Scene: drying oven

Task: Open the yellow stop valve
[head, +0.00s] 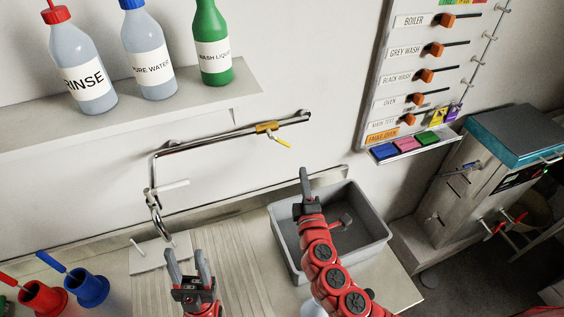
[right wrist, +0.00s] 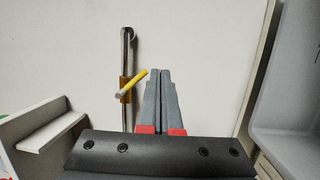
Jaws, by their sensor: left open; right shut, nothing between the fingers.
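The yellow stop valve has a brass-coloured body (head: 267,127) on a metal pipe on the wall. Its yellow lever (head: 283,142) points down and right, at an angle to the pipe. In the right wrist view the lever (right wrist: 133,83) slants from the valve body (right wrist: 125,92) towards my fingers. My right gripper (head: 304,174) is shut and empty, below and right of the lever in the head view. In the right wrist view its fingertips (right wrist: 160,73) are close beside the lever's end; I cannot tell whether they touch. My left gripper (head: 188,258) is open and empty, low above the counter.
A grey basin (head: 378,228) lies beneath my right arm. The pipe (head: 205,142) bends down to the left. A shelf (head: 150,108) with several bottles is above left. A switch panel (head: 425,65) and an oven-like machine (head: 490,165) stand right. Red (head: 42,298) and blue (head: 88,287) containers stand lower left.

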